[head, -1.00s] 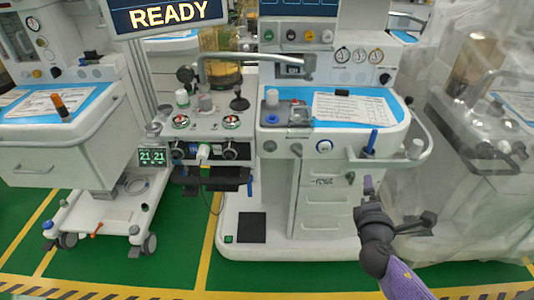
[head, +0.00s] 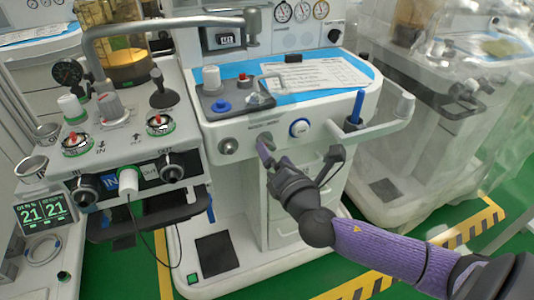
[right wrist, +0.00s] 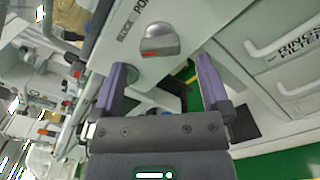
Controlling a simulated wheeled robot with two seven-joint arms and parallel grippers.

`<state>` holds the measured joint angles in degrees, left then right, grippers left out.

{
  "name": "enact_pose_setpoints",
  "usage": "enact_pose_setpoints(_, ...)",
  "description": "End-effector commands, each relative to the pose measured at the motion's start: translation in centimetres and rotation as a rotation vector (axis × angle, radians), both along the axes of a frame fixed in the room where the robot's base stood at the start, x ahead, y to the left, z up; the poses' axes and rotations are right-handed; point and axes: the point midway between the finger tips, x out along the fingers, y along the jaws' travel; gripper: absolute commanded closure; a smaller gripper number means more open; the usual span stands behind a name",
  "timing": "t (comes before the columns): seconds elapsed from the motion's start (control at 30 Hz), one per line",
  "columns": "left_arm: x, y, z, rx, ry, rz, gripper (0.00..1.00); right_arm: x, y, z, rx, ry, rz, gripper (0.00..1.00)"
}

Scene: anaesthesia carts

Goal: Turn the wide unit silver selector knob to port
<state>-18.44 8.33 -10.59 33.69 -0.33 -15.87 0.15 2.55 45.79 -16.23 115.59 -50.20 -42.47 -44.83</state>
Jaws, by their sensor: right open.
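The wide unit (head: 340,105) has a white front panel with a row of knobs under its work surface. The silver selector knob (right wrist: 160,40) is a half-round metal knob with a small red mark, beside a partly cut-off label, in the right wrist view. In the head view the silver knob (head: 265,137) sits close to my gripper's purple fingertip and is partly hidden. My right gripper (head: 300,155) is open and empty in front of the panel. In the right wrist view its two purple fingers (right wrist: 165,75) point toward the knob, which lies beyond their tips. My left gripper is not in view.
A grey knob (head: 228,146) and a blue-ringed white knob (head: 299,127) flank the silver one. A blue pen-like item (head: 357,106) stands at the right, near the side rail (head: 385,130). A knobbed block (head: 125,145) with a hanging cable is left. A covered cart (head: 440,120) stands right.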

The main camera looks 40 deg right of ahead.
Motion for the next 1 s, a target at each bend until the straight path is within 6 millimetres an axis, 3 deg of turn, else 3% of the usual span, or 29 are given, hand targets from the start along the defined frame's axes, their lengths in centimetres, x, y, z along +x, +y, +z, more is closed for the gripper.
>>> enact_pose_setpoints(0.2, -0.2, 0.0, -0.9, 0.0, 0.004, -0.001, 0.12, 2.4, -0.6, -0.1, -0.001, 0.001, -0.002, 0.03)
enact_pose_setpoints(0.47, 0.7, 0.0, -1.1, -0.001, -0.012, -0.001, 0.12, 2.6, -0.7, 0.0, -0.001, 0.001, -0.001, 0.03)
enact_pose_setpoints(0.9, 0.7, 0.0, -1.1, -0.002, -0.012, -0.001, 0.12, 2.6, -0.7, 0.0, 0.0, 0.001, -0.001, 0.94)
enact_pose_setpoints(1.0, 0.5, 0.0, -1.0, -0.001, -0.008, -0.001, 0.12, 2.6, -0.7, 0.0, 0.002, 0.001, -0.001, 0.97)
